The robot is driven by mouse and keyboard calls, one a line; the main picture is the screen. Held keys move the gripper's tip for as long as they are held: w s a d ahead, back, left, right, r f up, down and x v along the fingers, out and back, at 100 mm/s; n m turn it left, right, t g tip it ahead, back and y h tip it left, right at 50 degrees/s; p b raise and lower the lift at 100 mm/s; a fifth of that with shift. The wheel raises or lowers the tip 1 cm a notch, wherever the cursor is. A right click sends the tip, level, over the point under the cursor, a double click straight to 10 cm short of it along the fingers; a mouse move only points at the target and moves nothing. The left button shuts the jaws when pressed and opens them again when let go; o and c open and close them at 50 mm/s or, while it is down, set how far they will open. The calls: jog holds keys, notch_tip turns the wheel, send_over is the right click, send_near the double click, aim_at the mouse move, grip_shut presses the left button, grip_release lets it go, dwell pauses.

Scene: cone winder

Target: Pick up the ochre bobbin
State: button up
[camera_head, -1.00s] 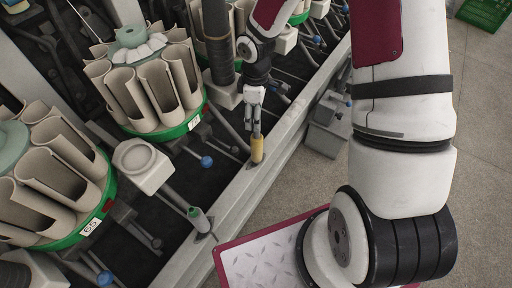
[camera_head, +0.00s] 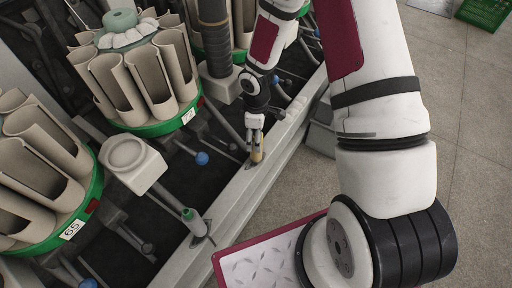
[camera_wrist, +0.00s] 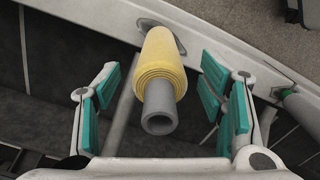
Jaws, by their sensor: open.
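The ochre bobbin (camera_wrist: 161,70) is a yellow-wound package on a grey tube. In the wrist view its grey tube end points toward my gripper, and the bobbin lies between the two fingers with a gap on each side. My gripper (camera_wrist: 165,100) is open, with teal pads on both fingers. In the head view the bobbin (camera_head: 257,152) shows at the machine's pale rail, partly covered by my gripper (camera_head: 255,131), which is over its upper end. Whether a finger touches it cannot be told from the head view.
A green-tipped grey tube (camera_head: 190,217) stands at the rail nearby; it also shows at the right of the wrist view (camera_wrist: 298,108). Carousels (camera_head: 140,75) of beige holders numbered 72 and 65 (camera_head: 72,229) stand at left. A pale rail (camera_head: 237,200) edges the machine; floor lies right.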

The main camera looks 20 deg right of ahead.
jog(key=shift+f, duration=0.1)
jog(key=c, duration=1.2)
jog(key=shift+o, duration=0.2)
